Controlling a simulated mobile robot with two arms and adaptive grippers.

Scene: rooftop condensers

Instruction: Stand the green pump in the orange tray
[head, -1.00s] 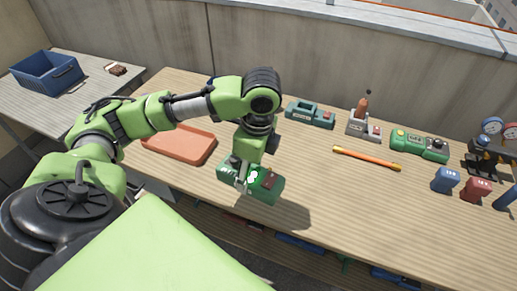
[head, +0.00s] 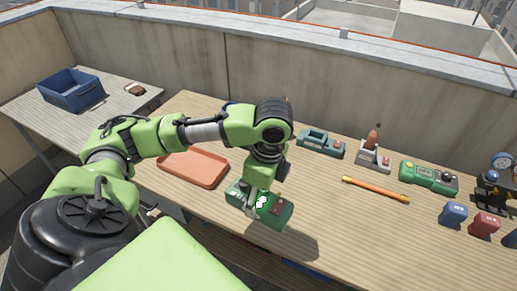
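A green boxy unit with a dark red patch, which looks like the green pump (head: 273,214), lies on the wooden workbench just right of the orange tray. My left gripper (head: 259,203) points down onto its top, at or touching the middle. The fingertips are small and partly hidden, so I cannot tell whether they are closed on it. The orange tray (head: 193,167) lies flat and empty left of the pump, its back edge partly behind my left arm. My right gripper is not in view.
Behind stand a teal unit (head: 320,144), a grey device with an orange-brown top (head: 373,153) and another green unit (head: 428,177). A yellow-orange rod (head: 375,189), blue block (head: 453,214), red block (head: 485,224) and gauges (head: 500,163) lie right. A blue crate (head: 71,90) stands on the side table.

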